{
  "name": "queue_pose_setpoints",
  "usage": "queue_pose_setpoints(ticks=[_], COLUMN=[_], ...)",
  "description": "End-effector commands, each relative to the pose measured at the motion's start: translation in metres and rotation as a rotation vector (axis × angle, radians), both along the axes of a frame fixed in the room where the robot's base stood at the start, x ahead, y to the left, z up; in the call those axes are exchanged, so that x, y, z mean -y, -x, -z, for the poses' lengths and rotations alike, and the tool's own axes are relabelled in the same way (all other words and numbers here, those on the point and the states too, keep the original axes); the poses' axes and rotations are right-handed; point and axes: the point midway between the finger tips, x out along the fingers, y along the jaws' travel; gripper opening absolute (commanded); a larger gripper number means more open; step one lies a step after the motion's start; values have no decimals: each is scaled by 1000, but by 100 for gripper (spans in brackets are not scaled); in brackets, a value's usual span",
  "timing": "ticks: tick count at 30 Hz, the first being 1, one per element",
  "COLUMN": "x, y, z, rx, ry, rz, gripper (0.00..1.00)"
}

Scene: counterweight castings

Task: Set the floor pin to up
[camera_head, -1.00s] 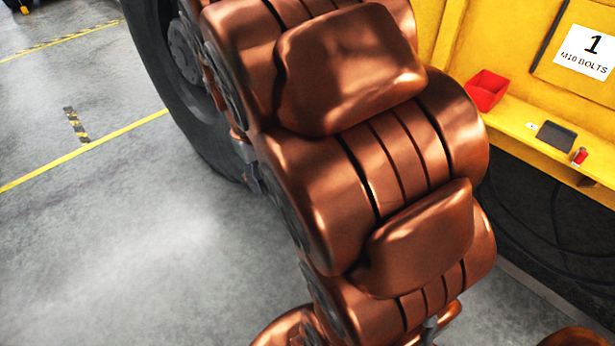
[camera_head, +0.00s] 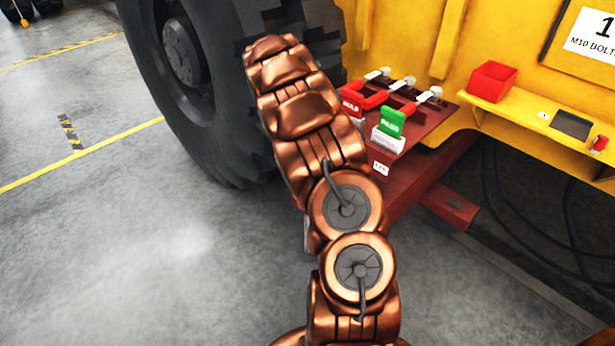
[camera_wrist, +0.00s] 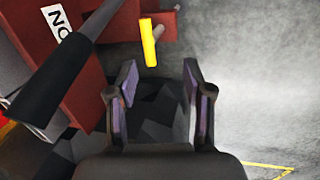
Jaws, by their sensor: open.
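My gripper (camera_wrist: 160,88) shows in the wrist view with its two dark fingers spread apart and nothing between them; dark, faceted shapes show behind the gap. A short yellow bar (camera_wrist: 149,44), possibly the handle of the floor pin, stands just beyond the fingertips, slightly left of the gap's middle. It is beside a dark red steel part (camera_wrist: 122,20), and a pale stub (camera_wrist: 159,31) shows beside it. Whether the pin is up or down cannot be told. In the head view, my copper arm hides the gripper and the pin is not seen.
A dark red bench (camera_head: 410,178) holds a red card (camera_head: 352,101) and a green card (camera_head: 392,122). A large black tyre (camera_head: 222,120) stands left of it. A yellow ledge (camera_head: 527,118) carries a red bin (camera_head: 492,81). Grey floor (camera_head: 130,250) at left is clear.

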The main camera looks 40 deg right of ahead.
Motion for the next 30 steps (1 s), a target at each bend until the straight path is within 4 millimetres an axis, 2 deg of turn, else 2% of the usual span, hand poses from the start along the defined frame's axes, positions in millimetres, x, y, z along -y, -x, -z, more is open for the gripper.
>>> queue_pose_setpoints(ticks=[1,3,9,20,30], x=[13,26,52,64,73], y=[-5,-12,-25,-30,-30], z=[24,45,88,117,163], rx=[3,9,31,42,44], ry=[-6,-12,-30,-37,-36], rz=[-6,-21,-55,-71,-72], gripper=[51,51,51,51,51])
